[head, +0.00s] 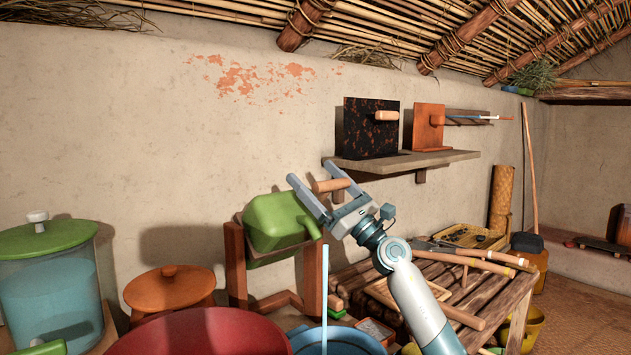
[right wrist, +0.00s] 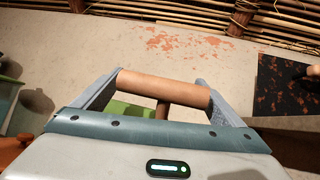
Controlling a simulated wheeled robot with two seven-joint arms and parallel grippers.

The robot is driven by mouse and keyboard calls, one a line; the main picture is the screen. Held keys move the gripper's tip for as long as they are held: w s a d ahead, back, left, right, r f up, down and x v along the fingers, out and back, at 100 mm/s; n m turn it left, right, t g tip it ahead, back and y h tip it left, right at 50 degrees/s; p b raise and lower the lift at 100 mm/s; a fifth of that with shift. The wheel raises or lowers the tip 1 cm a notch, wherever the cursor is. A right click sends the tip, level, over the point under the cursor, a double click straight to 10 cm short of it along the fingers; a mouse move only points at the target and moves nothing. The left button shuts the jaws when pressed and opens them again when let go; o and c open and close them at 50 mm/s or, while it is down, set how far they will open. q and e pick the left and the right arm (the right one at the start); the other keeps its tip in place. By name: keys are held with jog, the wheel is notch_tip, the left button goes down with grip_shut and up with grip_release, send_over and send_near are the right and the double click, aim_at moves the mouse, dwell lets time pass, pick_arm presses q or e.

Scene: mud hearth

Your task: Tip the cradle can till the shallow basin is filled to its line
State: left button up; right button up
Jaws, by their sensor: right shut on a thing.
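The green cradle can (head: 275,222) hangs tipped in its wooden cradle (head: 236,265), its spout end low on the right. A thin pale-blue stream (head: 325,290) falls from there into a blue basin (head: 345,343), cut off at the bottom edge. Its fill line and water level cannot be made out. My right gripper (head: 310,171) is above the can's right side, shut on the can's wooden handle (head: 331,186). In the right wrist view the handle bar (right wrist: 165,88) lies across between the fingers. My left gripper is out of view.
A large red bowl (head: 205,335) fills the front. A glass tank with green lid (head: 45,240) and an orange lidded pot (head: 170,288) stand left. A slatted table (head: 480,300) with tools is right. A wall shelf (head: 400,162) is behind.

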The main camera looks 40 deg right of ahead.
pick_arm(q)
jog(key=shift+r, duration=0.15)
pick_arm(e)
jog(key=shift+s+d+r, duration=0.15)
jog(key=shift+d+r, duration=0.05)
jog(key=shift+r, duration=0.1)
jog(key=o, duration=1.2)
jog(key=shift+s, duration=0.1)
jog(key=shift+s+d+r, duration=0.1)
jog(key=shift+s, duration=0.2)
jog(key=shift+w+f, duration=0.1)
jog(key=shift+f, duration=0.15)
jog(key=shift+s+f, duration=0.4)
jog(key=shift+f, duration=0.05)
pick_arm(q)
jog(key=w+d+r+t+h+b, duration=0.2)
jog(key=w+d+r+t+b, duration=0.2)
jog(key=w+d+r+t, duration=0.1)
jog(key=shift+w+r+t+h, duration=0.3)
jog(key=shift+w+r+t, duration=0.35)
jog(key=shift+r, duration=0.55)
pick_arm(e)
jog(key=shift+s+r+v, duration=0.1)
jog(key=shift+r+v, duration=0.05)
jog(key=shift+v, duration=3.9)
jog(key=shift+s+r+v, duration=0.1)
jog(key=shift+v, duration=3.9)
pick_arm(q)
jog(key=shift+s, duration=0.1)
